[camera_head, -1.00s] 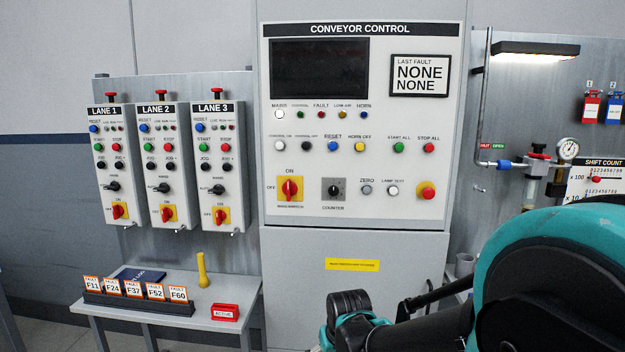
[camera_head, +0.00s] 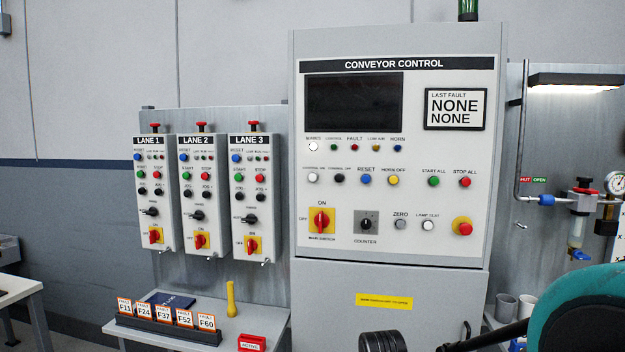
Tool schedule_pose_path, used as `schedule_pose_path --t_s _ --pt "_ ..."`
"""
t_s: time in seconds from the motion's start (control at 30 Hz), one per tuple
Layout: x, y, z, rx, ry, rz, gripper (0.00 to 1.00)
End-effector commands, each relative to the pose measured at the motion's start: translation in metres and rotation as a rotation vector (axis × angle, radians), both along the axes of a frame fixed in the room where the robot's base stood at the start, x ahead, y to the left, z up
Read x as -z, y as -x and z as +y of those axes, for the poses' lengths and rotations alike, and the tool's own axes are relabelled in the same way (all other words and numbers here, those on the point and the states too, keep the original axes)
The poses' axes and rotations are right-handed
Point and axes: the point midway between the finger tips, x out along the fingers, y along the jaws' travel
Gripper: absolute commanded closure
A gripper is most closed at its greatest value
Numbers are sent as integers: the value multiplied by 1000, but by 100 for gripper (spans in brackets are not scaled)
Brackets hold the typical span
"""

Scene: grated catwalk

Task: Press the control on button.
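The control on button (camera_head: 313,178) is a small white round button on the conveyor control panel (camera_head: 450,215). It is the leftmost in the row below the lamps, with the dark control off button (camera_head: 339,179) to its right. Nothing covers it. Of my arm, a teal link shows at the lower right and a dark ridged part at the bottom middle, below the panel face and apart from the button. My gripper's fingers do not show.
The main switch (camera_head: 321,221) has its red handle upright, and the mains lamp (camera_head: 313,147) looks white. Lane boxes (camera_head: 200,215) hang to the left. A small table (camera_head: 255,325) with fault cards (camera_head: 163,312) stands below them. Cups (camera_head: 505,305) stand at lower right.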

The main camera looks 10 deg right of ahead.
Motion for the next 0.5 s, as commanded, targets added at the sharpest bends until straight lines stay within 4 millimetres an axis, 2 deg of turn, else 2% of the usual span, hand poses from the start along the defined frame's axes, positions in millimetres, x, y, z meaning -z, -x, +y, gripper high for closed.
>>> schedule_pose_path --t_s 0.07,0.43,0.5 --pt "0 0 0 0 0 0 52" --pt "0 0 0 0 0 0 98" --pt "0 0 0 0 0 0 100"
